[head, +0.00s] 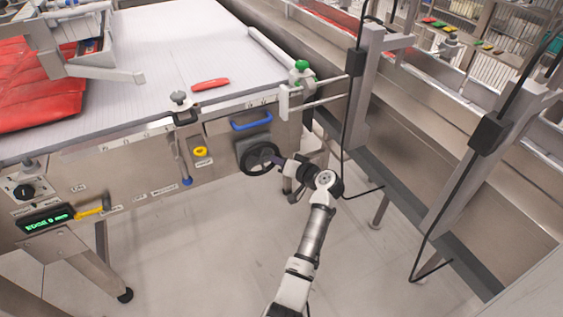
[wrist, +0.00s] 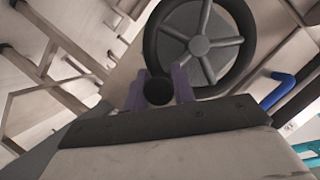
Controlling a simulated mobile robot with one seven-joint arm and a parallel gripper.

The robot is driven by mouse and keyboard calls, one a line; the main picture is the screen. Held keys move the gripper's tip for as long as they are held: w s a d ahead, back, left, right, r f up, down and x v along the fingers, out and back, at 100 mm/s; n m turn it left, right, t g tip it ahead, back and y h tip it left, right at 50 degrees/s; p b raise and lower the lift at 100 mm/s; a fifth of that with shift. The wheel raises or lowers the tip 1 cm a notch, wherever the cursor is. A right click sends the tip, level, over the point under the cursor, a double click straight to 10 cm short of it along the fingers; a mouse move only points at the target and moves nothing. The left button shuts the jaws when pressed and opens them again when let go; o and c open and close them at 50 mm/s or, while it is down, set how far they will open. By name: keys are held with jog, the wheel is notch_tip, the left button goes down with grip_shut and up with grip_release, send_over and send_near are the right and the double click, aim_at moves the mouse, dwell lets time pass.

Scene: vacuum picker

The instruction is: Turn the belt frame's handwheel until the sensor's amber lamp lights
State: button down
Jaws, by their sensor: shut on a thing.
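The black spoked handwheel (head: 256,159) is on the side of the belt frame (head: 120,182), below a blue handle. It also shows large in the wrist view (wrist: 200,46). My gripper (head: 278,160) is at the wheel's right side in the head view. In the wrist view its purple fingers are shut on the wheel's round black crank knob (wrist: 158,91), near the rim. A display (head: 46,222) at the lower left shows green text that seems to read "EDGE 0 mm". I cannot make out the sensor's lamp or a lit amber light.
The blue handle (head: 251,121) and a yellow knob (head: 201,152) are close to the wheel. A red-handled tool (head: 210,84) and red material (head: 38,95) lie on the white belt. A steel frame with black cables (head: 362,110) stands to the right. The floor in front is clear.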

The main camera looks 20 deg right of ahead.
jog(key=shift+w+a+m+y, duration=0.2)
jog(key=shift+a+m+y, duration=0.1)
jog(key=shift+m+y, duration=0.1)
dwell(0.4)
jog(key=c, duration=1.3)
grip_release()
jog(key=shift+f, duration=0.1)
jog(key=shift+s+d+f, duration=0.1)
jog(key=b+v, duration=0.2)
jog(key=v, duration=1.1)
jog(key=shift+s, duration=0.4)
jog(key=shift+d, duration=0.1)
